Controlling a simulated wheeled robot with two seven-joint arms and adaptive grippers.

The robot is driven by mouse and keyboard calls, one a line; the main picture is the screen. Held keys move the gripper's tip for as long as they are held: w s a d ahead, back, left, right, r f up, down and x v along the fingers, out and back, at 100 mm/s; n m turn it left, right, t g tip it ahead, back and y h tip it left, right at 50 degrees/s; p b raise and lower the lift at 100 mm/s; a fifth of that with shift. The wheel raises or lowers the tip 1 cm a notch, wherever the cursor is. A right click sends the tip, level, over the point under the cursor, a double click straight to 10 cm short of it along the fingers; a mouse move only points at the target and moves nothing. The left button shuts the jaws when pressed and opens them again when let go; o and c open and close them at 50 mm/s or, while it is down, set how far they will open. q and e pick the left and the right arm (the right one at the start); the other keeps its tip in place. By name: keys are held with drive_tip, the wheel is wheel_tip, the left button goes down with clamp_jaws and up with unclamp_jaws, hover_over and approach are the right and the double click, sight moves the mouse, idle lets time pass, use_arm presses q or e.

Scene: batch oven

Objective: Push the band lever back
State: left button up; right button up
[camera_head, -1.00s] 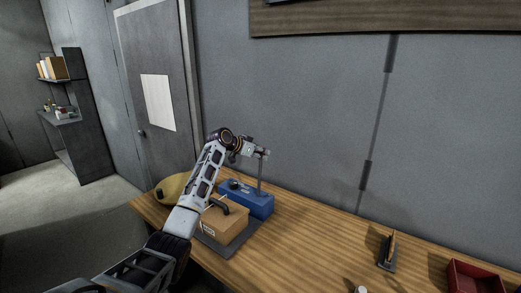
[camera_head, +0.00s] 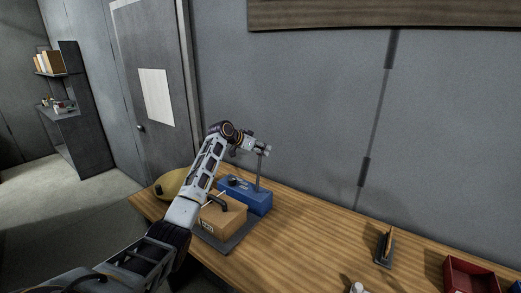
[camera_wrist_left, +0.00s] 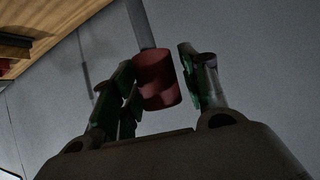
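A blue box (camera_head: 257,202) stands on the wooden bench near the wall. A thin grey lever (camera_head: 260,174) rises almost upright from it. My left gripper (camera_head: 264,149) is at the top of the lever. In the left wrist view the lever's dark red knob (camera_wrist_left: 157,82) sits between the two fingers of the left gripper (camera_wrist_left: 157,66). The left-hand finger is close against the knob; whether it touches is unclear. A narrow gap shows beside the right-hand finger. The grey shaft runs up past the knob. My right gripper is out of view.
A tan box (camera_head: 224,216) with a dark handle stands on a dark grey plate (camera_head: 229,244), in front of the blue box. A yellowish rounded object (camera_head: 168,185) is behind my forearm. A small stand (camera_head: 384,246) and red bin (camera_head: 470,275) are at right; bench between is mostly clear.

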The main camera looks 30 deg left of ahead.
use_arm(q)
drive_tip(key=shift+o, duration=0.2)
drive_tip(key=shift+f, duration=0.15)
drive_tip(key=v, duration=1.2)
idle(0.9)
